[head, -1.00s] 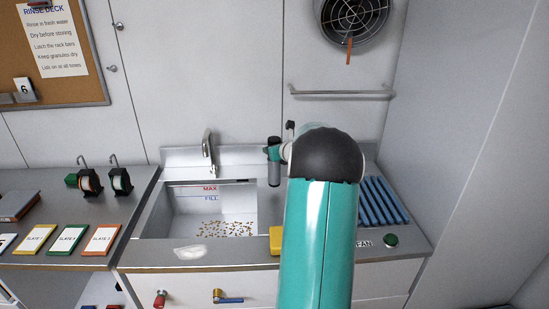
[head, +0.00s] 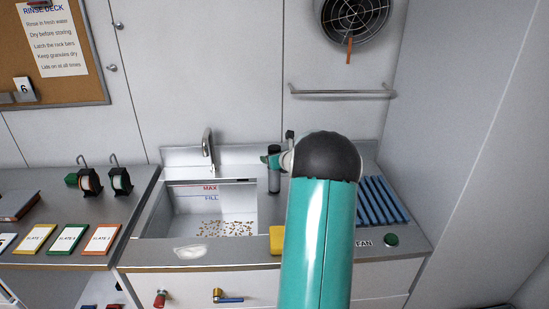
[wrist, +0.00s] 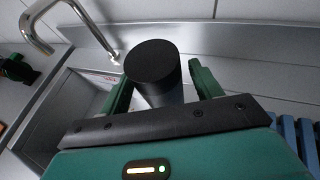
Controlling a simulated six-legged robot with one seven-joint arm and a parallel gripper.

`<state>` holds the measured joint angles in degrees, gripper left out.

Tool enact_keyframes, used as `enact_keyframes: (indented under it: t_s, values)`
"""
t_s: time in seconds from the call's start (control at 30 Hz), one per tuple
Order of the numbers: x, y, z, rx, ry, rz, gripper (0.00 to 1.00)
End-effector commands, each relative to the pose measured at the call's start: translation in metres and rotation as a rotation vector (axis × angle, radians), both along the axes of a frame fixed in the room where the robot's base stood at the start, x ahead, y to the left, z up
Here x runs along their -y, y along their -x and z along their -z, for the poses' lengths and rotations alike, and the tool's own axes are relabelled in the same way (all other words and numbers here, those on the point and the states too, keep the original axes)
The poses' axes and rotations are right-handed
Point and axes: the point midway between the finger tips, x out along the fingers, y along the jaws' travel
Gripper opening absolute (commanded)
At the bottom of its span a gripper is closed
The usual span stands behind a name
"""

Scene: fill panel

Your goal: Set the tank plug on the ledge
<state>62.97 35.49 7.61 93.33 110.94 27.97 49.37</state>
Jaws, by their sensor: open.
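The tank plug (head: 274,182), seemingly the upright grey cylinder with a black top, is just right of the sink (head: 163,210). Its lower end appears to meet the steel ledge (head: 263,212); my arm hides part of this area. In the wrist view the plug's round black top (wrist: 152,62) is between my green fingers. My gripper (head: 275,159) is open around the plug. It also shows in the wrist view (wrist: 162,88), with one finger on each side and a narrow gap at the right finger.
A faucet (head: 208,148) rises behind the sink. A yellow block (head: 276,240) lies on the front ledge, beside my arm. A blue ribbed rack (head: 380,200) and a green button (head: 391,240) are to the right. A clear crumpled item (head: 190,251) lies in front.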

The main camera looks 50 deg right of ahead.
Motion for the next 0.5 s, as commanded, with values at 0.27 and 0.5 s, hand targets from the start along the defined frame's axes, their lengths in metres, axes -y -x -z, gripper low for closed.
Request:
enact_keyframes:
  t_s: [0.27, 0.5]
  values:
    - [-0.006, 0.014, -0.01, -0.001, 0.002, 0.001, 0.64]
    - [-0.026, 0.055, -0.029, 0.0, 0.002, 0.002, 0.64]
